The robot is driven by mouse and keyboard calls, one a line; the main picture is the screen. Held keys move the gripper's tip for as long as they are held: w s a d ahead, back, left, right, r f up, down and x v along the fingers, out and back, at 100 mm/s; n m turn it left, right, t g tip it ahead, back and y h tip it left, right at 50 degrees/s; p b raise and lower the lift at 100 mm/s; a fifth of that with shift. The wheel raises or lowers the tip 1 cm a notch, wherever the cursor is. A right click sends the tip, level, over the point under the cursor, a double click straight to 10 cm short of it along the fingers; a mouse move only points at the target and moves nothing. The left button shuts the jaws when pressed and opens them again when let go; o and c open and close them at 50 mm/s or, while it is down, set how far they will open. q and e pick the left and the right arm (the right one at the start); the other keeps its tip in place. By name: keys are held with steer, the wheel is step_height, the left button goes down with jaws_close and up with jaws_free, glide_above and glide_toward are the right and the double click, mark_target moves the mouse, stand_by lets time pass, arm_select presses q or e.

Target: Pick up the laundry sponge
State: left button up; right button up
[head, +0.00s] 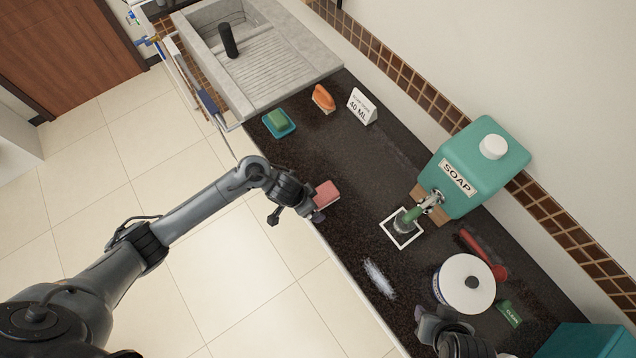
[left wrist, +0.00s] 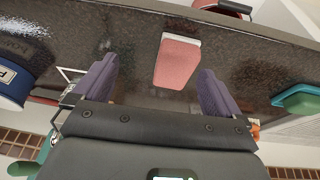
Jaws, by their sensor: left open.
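A pink sponge with a pale layer at one end (head: 326,194) lies on the dark counter near its front edge. I take it as the laundry sponge. My left gripper (head: 311,204) is at the counter's front edge, right beside the sponge. In the left wrist view the sponge (left wrist: 177,62) lies between the two spread purple fingers, with gaps on both sides. The left gripper is open and holds nothing. My right gripper (head: 440,322) is low in the head view, over the counter near the white round container; its fingers are unclear.
A green block in a teal dish (head: 279,123), an orange brush (head: 323,98) and a "40 ML" card (head: 362,106) stand toward the sink (head: 302,62). A teal soap dispenser (head: 482,165), a white-framed square (head: 402,240), a red-handled item (head: 478,250) and a white-lidded container (head: 464,284) stand right.

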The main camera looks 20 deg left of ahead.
mark_target(323, 194)
arm_select(q)
steer(key=w, duration=0.1)
steer(key=w+r, duration=0.1)
steer(key=shift+w+d+r+t+b, duration=0.1)
steer(key=shift+w+r+t+b, duration=0.05)
steer(key=shift+w+t+b, duration=0.25)
steer(key=x, duration=0.2)
steer(key=b+x, duration=0.1)
steer(key=shift+w+d+f, duration=0.1)
steer(key=shift+w+f, duration=0.1)
steer(key=shift+w, duration=0.35)
steer(key=shift+b+x, duration=0.35)
steer(key=shift+x, duration=0.65)
steer(key=f, duration=0.1)
steer(key=w+f, duration=0.1)
steer(key=f, duration=0.1)
steer(key=shift+w+b, duration=0.3)
steer(key=shift+w+f, duration=0.15)
steer(key=shift+f, duration=0.3)
arm_select(e)
steer(key=f, duration=0.3)
steer(key=shift+s+d+f, duration=0.3)
steer(key=shift+d+f, duration=0.05)
steer(key=shift+d, duration=0.05)
arm_select(q)
steer(key=shift+f, duration=0.25)
steer(key=shift+c, duration=0.4)
